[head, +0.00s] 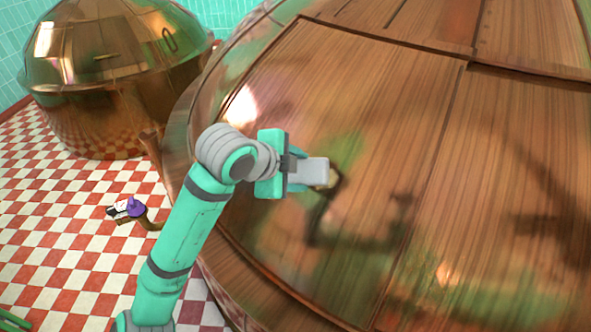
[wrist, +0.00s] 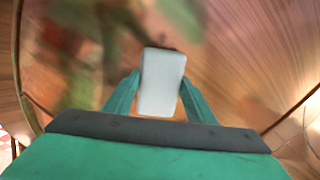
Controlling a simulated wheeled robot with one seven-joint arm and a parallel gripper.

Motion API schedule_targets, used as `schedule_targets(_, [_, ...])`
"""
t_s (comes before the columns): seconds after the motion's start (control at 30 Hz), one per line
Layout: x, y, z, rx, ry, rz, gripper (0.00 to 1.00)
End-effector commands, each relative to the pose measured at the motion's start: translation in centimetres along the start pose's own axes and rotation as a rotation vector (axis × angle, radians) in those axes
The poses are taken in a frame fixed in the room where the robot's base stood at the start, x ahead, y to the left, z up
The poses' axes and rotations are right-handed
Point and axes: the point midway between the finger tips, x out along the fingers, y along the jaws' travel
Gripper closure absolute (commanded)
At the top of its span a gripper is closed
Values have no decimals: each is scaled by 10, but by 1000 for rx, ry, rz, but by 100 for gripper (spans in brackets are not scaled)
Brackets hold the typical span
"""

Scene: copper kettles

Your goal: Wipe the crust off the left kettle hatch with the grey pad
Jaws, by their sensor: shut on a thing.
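My gripper (head: 296,170) is shut on the light grey pad (head: 312,171) in front of the large kettle's streaked brown surface (head: 390,90). In the wrist view the pad (wrist: 162,85) stands between the two green fingers, its far end free. Blurred green and dark brown patches (wrist: 85,45) show left of the pad there; I cannot tell crust from reflection. The head view shows green patches (head: 345,148) on the panel and dark shadows of my arm. I cannot tell whether the pad touches the surface. A smaller copper kettle (head: 110,75) stands at the upper left.
The red and white checked floor (head: 50,200) is mostly open at the left. A small purple-topped item (head: 134,207) shows at the large kettle's left side. Raised seams (head: 430,190) divide the large kettle's panels. A green object (head: 12,320) lies at the lower left corner.

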Motion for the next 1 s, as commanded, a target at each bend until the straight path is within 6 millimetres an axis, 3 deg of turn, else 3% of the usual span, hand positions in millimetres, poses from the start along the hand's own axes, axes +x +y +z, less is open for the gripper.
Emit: schedule_targets(1.0, [7,0,1,-2,0,0,68])
